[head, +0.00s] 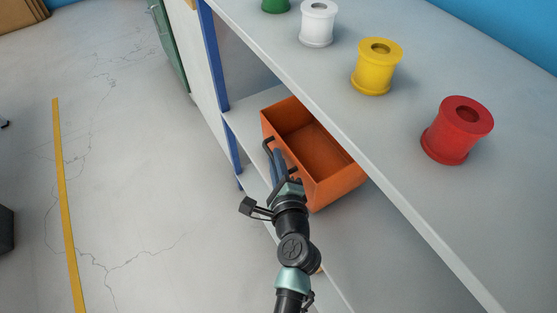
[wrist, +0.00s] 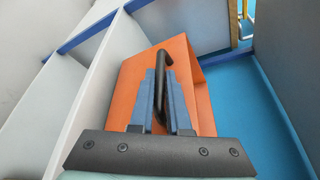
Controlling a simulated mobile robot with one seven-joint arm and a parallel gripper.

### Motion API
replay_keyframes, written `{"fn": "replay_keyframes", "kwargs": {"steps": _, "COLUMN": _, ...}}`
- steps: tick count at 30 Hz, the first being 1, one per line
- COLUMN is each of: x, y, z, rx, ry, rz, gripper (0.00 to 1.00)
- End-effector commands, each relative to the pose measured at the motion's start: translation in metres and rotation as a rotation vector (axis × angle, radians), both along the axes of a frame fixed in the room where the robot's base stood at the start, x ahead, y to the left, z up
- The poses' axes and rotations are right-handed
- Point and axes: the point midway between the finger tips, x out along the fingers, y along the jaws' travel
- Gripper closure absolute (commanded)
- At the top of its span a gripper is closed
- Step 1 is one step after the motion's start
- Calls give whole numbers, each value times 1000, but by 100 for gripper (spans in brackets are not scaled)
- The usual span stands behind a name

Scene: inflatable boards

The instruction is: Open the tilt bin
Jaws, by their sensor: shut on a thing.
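The tilt bin (head: 335,180) is an orange open-topped box in the shelf compartment under the upper board. It stands out past the shelf front at an angle, and its inside shows empty in the head view. A black bar handle (wrist: 166,58) is on its front face. My gripper (head: 273,150) is at that face with its blue fingers shut on the handle. In the wrist view, the gripper (wrist: 160,75) has the handle between its fingers, and the orange bin (wrist: 204,100) lies right behind them. The lower part of the bin is partly hidden by my arm.
The white shelf top (head: 330,75) overhangs the bin. On it stand a green spool (head: 275,5), a white spool (head: 318,23), a yellow spool (head: 377,67) and a red spool (head: 457,130). A blue post (head: 213,60) is left of the bin. Grey floor (head: 130,180) lies clear left.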

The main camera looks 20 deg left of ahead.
Motion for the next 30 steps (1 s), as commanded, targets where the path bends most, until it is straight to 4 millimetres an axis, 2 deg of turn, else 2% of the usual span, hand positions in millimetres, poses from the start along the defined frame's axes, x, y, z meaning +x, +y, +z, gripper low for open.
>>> {"fn": "replay_keyframes", "kwargs": {"steps": 1, "x": -4, "y": 2, "z": -8, "rx": -15, "ry": -16, "rz": 0, "gripper": 100}}
{"fn": "replay_keyframes", "kwargs": {"steps": 16, "x": -34, "y": 25, "z": -33, "rx": -231, "ry": -295, "rz": 1, "gripper": 100}}
{"fn": "replay_keyframes", "kwargs": {"steps": 30, "x": -46, "y": 35, "z": -43, "rx": -350, "ry": -444, "rz": -1, "gripper": 100}}
